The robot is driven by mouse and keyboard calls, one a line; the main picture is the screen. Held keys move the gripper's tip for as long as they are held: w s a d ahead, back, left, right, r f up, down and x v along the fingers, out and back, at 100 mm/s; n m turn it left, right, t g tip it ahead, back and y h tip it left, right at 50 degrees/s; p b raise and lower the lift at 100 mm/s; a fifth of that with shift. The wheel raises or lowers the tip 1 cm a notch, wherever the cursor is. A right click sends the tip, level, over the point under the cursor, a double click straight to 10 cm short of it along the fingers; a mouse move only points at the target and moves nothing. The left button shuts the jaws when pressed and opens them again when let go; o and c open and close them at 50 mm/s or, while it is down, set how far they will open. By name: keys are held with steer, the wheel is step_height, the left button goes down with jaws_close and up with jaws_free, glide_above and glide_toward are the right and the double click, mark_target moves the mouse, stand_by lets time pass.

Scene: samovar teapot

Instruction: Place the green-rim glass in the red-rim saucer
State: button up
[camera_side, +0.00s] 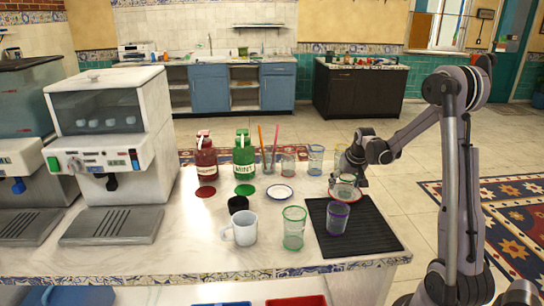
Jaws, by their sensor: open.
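A clear glass with a green rim (294,229) stands upright on the counter near the front, left of the black ribbed mat. A small saucer with a reddish rim (345,196) lies at the back edge of the mat. Another clear glass with a pale greenish rim (345,184) appears to stand upright in this saucer. My gripper (349,174) is open, pointing down just above and behind that glass. Its fingers partly overlap the glass in the picture, so I cannot tell whether they touch it.
A purple-rim glass (338,218) stands on the black mat (370,230). A white mug (241,228), a dark cup (238,204) and a blue-rim saucer (280,194) are left. Red (206,160) and green (244,157) bottles and more glasses (315,159) stand behind.

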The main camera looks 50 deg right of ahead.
steer(key=v, duration=1.2)
steer(key=w+a+r+n+t, duration=0.2)
steer(key=a+n, duration=0.2)
steer(key=a, duration=1.2)
steer(key=s+a+f+n+t+y, duration=0.1)
steer(key=s+a+n, duration=0.1)
steer(key=a, duration=0.6)
steer(key=s+a+f+n+y, duration=0.1)
steer(key=s+a+n+y, duration=0.1)
steer(key=a, duration=0.7)
steer(key=shift+s+n+t, duration=0.4)
steer(key=shift+s, duration=0.5)
